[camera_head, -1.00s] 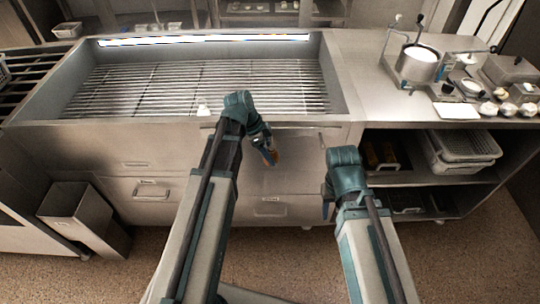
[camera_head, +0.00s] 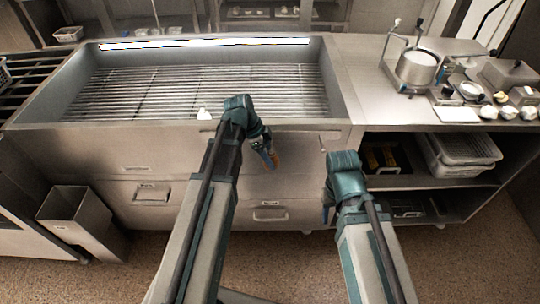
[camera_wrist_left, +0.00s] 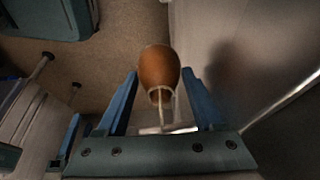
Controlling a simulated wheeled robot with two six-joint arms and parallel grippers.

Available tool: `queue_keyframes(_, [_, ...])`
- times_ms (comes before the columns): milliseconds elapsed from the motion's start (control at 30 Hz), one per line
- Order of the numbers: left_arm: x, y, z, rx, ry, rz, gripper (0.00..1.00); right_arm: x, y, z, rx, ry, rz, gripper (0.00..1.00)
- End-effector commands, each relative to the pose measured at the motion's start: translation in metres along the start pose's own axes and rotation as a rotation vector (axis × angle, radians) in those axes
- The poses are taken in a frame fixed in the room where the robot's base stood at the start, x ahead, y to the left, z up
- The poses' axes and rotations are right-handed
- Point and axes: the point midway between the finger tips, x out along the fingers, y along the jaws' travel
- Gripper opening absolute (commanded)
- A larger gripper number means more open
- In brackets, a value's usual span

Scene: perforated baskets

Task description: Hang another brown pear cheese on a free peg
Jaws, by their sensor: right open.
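A brown pear cheese (camera_wrist_left: 159,68) with a pale string loop (camera_wrist_left: 160,97) sits between the two blue fingers of my left gripper (camera_wrist_left: 160,78) in the left wrist view. The loop end points toward the palm. In the head view the cheese (camera_head: 275,160) shows small and partly hidden at the fingers of my left gripper (camera_head: 268,155), held in the air in front of the steel cabinet. My right gripper (camera_head: 327,208) is open, lower and to the right, with its fingers mostly hidden by its wrist. I cannot make out a peg clearly.
A steel basin (camera_head: 340,98) with rods across it lies behind my left gripper. A small white thing (camera_head: 204,113) is at its front edge. Shelves with plastic crates (camera_head: 462,170) are at right, a pot (camera_head: 417,67) on the counter, and a bin (camera_head: 82,221) at lower left.

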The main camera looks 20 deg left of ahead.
Motion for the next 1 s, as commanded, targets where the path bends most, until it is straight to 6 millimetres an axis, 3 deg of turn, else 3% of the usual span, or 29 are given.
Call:
queue_keyframes(167, [-0.018,-0.006,-0.002,-0.001,0.001,-0.012,1.0,-0.018,0.002,0.001,0.0,0.0,0.0,0.5])
queue_keyframes(700, [-0.107,-0.005,-0.002,-0.003,0.0,-0.012,1.0,-0.099,0.009,0.006,0.001,0.0,0.0,0.5])
queue_keyframes(1000, [-0.135,-0.003,-0.001,-0.001,0.0,-0.011,1.0,-0.124,0.012,0.007,0.001,0.0,0.0,0.5])
